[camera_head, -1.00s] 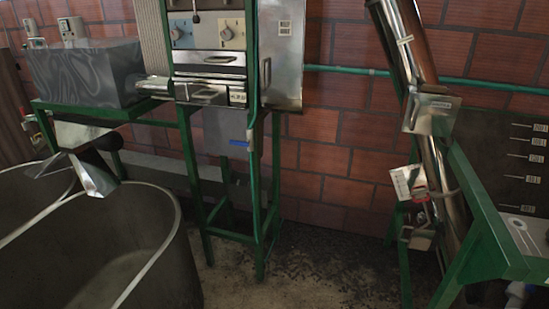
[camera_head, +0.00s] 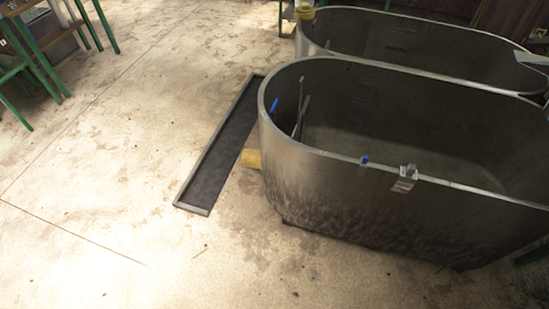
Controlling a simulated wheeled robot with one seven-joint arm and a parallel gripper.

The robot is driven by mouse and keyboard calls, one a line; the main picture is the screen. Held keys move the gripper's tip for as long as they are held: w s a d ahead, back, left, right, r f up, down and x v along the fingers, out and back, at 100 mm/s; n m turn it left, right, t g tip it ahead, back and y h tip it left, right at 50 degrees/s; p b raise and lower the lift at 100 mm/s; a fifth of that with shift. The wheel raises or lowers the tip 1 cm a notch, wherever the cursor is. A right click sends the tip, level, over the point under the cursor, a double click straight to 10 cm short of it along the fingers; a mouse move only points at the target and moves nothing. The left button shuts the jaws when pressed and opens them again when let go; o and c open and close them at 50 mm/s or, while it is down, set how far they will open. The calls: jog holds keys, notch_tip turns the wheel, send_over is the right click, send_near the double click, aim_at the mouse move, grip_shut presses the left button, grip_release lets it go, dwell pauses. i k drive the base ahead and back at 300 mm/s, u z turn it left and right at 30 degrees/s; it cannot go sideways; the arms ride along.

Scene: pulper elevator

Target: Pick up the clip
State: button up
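A small silvery clip-like piece (camera_head: 406,178) sits on the near rim of the closer metal tank (camera_head: 330,195). A small blue piece (camera_head: 364,161) is on the same rim just left of it. I cannot tell for sure which of the two is the clip. My gripper is not in view.
A second tank (camera_head: 400,38) stands behind the first. A rod with a blue end leans inside the near tank. Green-framed tables (camera_head: 40,60) stand upper left. The left floor is open.

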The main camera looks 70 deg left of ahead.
aim_at(364, 161)
jog(key=u, duration=3.25)
jog(key=i, duration=1.65)
jog(key=z, duration=0.05)
